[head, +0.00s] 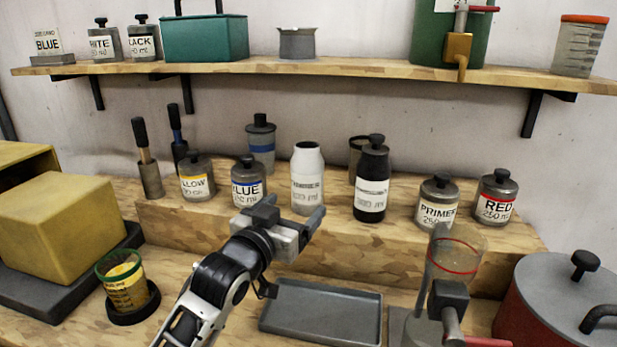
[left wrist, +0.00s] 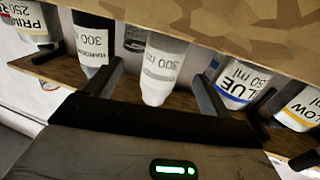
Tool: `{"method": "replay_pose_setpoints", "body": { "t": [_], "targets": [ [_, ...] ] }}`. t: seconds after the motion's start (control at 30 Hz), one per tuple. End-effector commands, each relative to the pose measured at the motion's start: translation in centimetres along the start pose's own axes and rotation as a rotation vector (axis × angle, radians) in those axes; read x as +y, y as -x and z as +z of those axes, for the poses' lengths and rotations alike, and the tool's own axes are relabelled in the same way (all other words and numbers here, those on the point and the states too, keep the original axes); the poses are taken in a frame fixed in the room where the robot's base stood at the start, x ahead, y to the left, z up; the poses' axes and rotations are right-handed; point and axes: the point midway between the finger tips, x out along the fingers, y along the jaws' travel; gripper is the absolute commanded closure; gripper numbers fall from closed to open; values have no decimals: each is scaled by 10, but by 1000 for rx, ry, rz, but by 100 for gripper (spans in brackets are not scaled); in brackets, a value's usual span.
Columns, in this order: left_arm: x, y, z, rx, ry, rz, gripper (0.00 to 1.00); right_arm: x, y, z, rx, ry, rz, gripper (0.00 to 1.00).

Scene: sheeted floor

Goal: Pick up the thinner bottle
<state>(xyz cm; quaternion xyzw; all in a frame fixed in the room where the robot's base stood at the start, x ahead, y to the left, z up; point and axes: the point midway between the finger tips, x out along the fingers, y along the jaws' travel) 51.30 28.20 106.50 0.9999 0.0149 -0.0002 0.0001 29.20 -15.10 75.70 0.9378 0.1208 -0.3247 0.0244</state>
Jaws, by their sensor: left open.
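A pale bottle (head: 307,175) with a white 300 ml label stands upright on the raised wooden step; its label is too blurred to read fully. A black bottle (head: 371,185) with a 300 ml label stands to its right. My left gripper (head: 291,212) is open in front of the pale bottle, in the head view. In the left wrist view, which looks upside down, the pale bottle (left wrist: 163,70) shows between the two open fingers, with space on both sides. The black bottle (left wrist: 92,45) is just outside the left finger there. My right gripper is not in view.
The blue jar (head: 248,180) stands close left of the pale bottle. Primer (head: 437,203) and red (head: 495,197) jars stand further right. A grey tray (head: 322,312) lies empty below the step. A wooden shelf (head: 320,68) runs above.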

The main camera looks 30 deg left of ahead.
Motion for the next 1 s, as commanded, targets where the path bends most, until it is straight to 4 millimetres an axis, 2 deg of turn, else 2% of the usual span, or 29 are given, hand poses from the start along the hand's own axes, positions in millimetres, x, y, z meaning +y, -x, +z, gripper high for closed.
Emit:
{"method": "replay_pose_setpoints", "body": {
  "t": [0.1,0.37,0.6,0.73,0.93,0.97,1.0],
  "targets": [
    [0,-19,-1,1,0,1,18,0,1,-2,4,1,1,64],
    [-2,-38,0,-1,-1,0,18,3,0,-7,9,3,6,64],
    [-7,-72,3,1,0,0,18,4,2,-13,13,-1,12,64],
    [-8,-80,4,0,0,-1,18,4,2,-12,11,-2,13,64],
    [-8,-81,5,0,0,-1,18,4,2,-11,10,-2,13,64],
    [-8,-81,5,0,0,-1,23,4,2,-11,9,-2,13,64],
    [-8,-81,5,0,0,-1,34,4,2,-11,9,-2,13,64]
  ]
}}
